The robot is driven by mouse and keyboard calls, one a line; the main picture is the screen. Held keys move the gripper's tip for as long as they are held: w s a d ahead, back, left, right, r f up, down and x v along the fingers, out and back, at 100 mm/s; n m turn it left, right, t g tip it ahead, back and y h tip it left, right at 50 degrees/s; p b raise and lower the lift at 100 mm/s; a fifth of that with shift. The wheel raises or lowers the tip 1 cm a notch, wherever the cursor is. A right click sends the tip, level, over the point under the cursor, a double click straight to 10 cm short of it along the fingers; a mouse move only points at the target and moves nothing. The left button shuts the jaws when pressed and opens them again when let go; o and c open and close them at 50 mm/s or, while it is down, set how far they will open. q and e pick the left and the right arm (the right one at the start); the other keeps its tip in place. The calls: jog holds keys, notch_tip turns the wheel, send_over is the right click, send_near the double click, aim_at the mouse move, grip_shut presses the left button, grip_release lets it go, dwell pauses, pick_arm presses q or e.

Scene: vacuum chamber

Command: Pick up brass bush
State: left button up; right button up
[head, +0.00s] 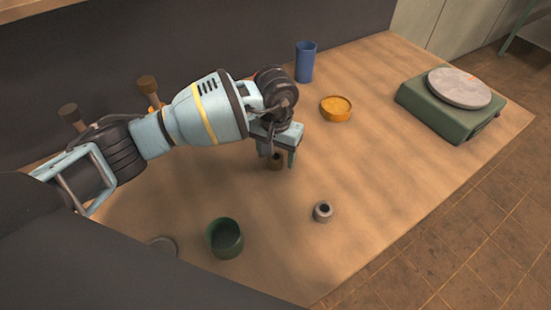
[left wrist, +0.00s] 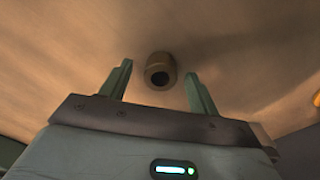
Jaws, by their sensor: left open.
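The brass bush (head: 276,162) is a small brownish cylinder standing on the wooden bench, partly hidden by my left gripper in the head view. In the left wrist view the brass bush (left wrist: 160,70) shows its dark bore, ahead of and between the two green fingers. My left gripper (head: 278,159) is open and empty, just over the bush, with a finger to either side. In the left wrist view the open left gripper (left wrist: 156,78) shows clear gaps on both sides of the bush. I cannot tell whether its fingertips touch the bench. My right gripper is not in view.
A grey ring-like part (head: 322,212) and a green cup (head: 225,238) stand nearer. A blue cup (head: 305,62) and an orange dish (head: 336,108) stand farther back. A green scale (head: 450,110) is at the right. The bench (head: 390,150) between is clear.

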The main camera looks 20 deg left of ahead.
pick_arm(q)
jog(key=shift+f, duration=0.55)
jog(key=c, duration=1.1)
jog(key=shift+r, duration=0.15)
notch_tip(320, 180, up, 10)
